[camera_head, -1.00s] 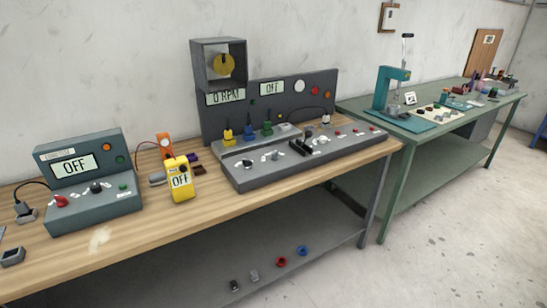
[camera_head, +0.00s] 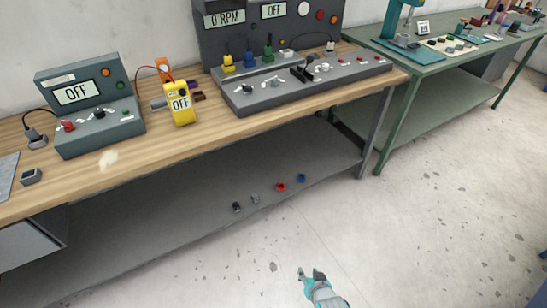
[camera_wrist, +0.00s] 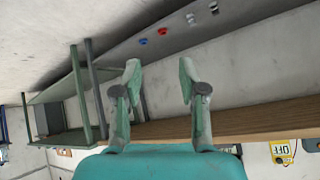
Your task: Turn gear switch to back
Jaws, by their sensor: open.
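A grey control console (camera_head: 262,98) stands on the wooden workbench in the head view. It carries several small knobs and switches, among them a black lever-like part (camera_head: 302,74). I cannot tell which of them is the gear switch; the labels are too small to read. Behind it a dark panel (camera_head: 290,32) shows "0 RPM" and "OFF". My gripper (camera_head: 311,273) is at the bottom of the head view, over the floor in front of the bench and far from the console. In the wrist view my gripper (camera_wrist: 159,75) is open with nothing between its fingers.
A smaller teal-grey box (camera_head: 100,132) reading "OFF" and a yellow meter (camera_head: 181,108) stand left of the console. Small red, blue and grey parts lie on the lower shelf (camera_head: 200,215). A green table (camera_head: 430,66) stands to the right. The floor in front is clear.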

